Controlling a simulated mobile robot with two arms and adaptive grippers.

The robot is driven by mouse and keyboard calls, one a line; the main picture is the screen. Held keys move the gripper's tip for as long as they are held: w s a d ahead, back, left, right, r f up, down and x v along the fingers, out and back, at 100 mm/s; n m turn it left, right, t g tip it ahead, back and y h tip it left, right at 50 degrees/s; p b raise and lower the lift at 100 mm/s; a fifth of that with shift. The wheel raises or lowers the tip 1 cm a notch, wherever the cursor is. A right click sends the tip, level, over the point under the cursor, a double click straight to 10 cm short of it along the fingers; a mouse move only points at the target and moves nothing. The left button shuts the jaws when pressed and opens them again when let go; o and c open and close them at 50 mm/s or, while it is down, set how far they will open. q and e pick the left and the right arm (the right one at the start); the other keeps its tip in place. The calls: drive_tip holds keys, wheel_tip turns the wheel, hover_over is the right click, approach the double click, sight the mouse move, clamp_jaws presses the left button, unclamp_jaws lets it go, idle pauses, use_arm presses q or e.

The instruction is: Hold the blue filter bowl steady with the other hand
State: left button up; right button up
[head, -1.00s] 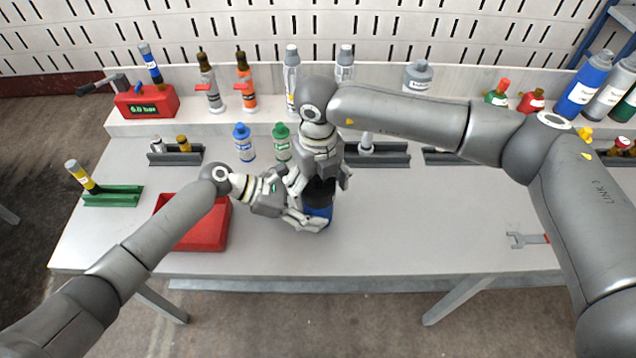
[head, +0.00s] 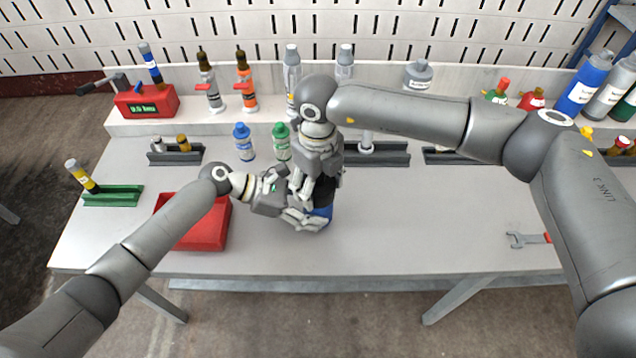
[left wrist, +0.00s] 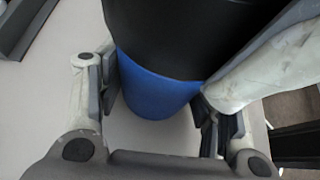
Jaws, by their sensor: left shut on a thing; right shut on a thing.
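The blue filter bowl (head: 324,213) stands on the grey table near its middle, with a black upper part (head: 326,190) on top. My left gripper (head: 312,219) comes in low from the left and is shut on the blue bowl. In the left wrist view the blue bowl (left wrist: 157,90) sits between my left fingers, below the wide black part (left wrist: 190,30). My right gripper (head: 312,187) reaches down from above and is shut on the black upper part. My fingers hide much of both parts in the head view.
A red tray (head: 205,238) lies to the left of the grippers. A blue-capped bottle (head: 244,145) and a green-capped bottle (head: 282,145) stand just behind. A wrench (head: 527,239) lies at the right, with clear table before it.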

drive_tip(key=shift+n, duration=1.4)
drive_tip(key=n, duration=0.4)
drive_tip(key=shift+n, duration=1)
drive_tip(key=shift+n, duration=1.2)
drive_tip(key=n, duration=0.3)
drive_tip(key=shift+n, duration=0.3)
